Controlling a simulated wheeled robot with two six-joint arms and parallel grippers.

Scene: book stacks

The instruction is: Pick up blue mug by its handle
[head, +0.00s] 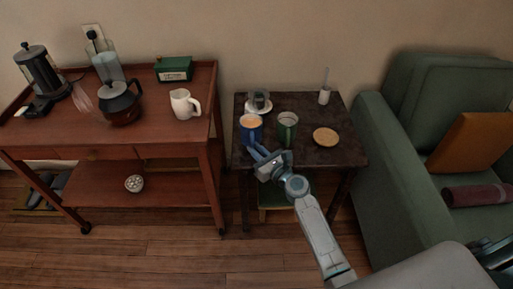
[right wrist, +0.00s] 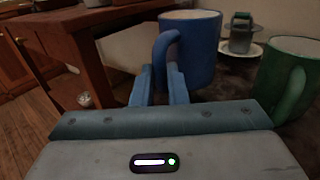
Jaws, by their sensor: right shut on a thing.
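The blue mug (head: 250,122) stands upright near the front left of the small dark side table (head: 310,152), with brownish contents showing at its top. In the right wrist view the mug (right wrist: 196,48) has its handle (right wrist: 162,55) on the left, toward my gripper. My right gripper (head: 258,152) reaches in from the front of the table. In the right wrist view its two blue fingers (right wrist: 160,84) are shut around the lower part of the handle. The mug appears to rest on the table. My left gripper is not in view.
A green mug (head: 287,130) stands close to the right of the blue mug. A wooden coaster (head: 326,137) lies at right. A wooden cart (head: 150,135) stands left, a green armchair (head: 400,150) right.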

